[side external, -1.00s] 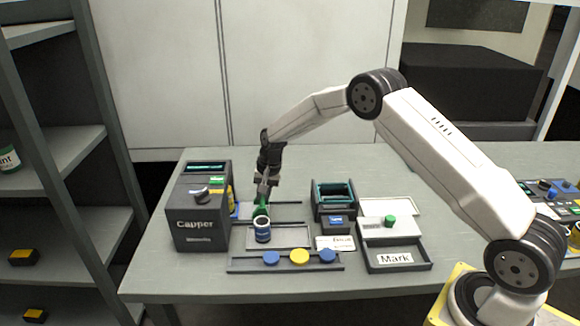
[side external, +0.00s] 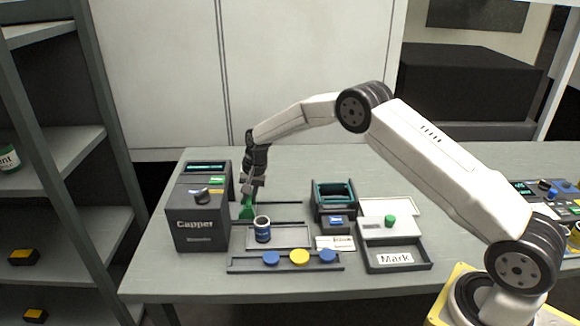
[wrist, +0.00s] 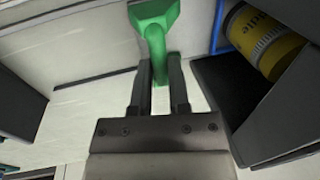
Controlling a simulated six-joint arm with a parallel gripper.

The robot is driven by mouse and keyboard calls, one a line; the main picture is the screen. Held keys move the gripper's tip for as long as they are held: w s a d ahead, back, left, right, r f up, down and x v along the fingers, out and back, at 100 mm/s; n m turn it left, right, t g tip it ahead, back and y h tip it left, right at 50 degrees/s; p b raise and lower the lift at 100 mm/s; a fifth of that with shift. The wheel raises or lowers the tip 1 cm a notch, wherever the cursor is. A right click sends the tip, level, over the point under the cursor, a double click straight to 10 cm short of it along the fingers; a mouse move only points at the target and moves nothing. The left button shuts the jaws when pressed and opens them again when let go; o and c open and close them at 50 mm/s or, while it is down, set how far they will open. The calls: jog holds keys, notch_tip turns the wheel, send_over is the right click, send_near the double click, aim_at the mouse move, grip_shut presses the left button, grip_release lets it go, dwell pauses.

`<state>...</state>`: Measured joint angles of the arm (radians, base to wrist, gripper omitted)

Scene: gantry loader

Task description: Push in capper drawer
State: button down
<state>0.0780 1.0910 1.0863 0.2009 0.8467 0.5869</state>
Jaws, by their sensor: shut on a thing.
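The capper (side external: 196,222) is a dark grey box at the left of the table in the side view; its dark housing also shows in the wrist view (wrist: 262,118). My gripper (side external: 248,203) is at its right side, shut on a green handle (wrist: 155,14), which also shows in the side view (side external: 247,212). I take this for the drawer's handle. In the wrist view a yellow and grey container (wrist: 262,40) lies at the opening of the dark housing, beside a blue rim (wrist: 235,25). In the side view the container and drawer body are hidden.
A blue jar (side external: 262,233) stands on a grey tray (side external: 293,236) close in front of my gripper. A rack (side external: 242,266) with blue and yellow caps lies at the front. A dark holder (side external: 333,198) and the Mark station (side external: 396,259) stand to the right.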

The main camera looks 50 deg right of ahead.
jog(key=shift+w+a+r, duration=0.1)
jog(key=shift+w+a, duration=0.25)
jog(key=shift+w, duration=0.05)
jog(key=c, duration=0.6)
grip_release()
jog(key=shift+a, duration=0.1)
jog(key=shift+r, duration=0.1)
jog(key=shift+s+d+r, duration=0.2)
jog(key=shift+r, duration=1.05)
jog(key=shift+s+d+r, duration=0.2)
jog(key=shift+r, duration=1)
jog(key=shift+s+d+r, duration=0.2)
jog(key=shift+r, duration=1.05)
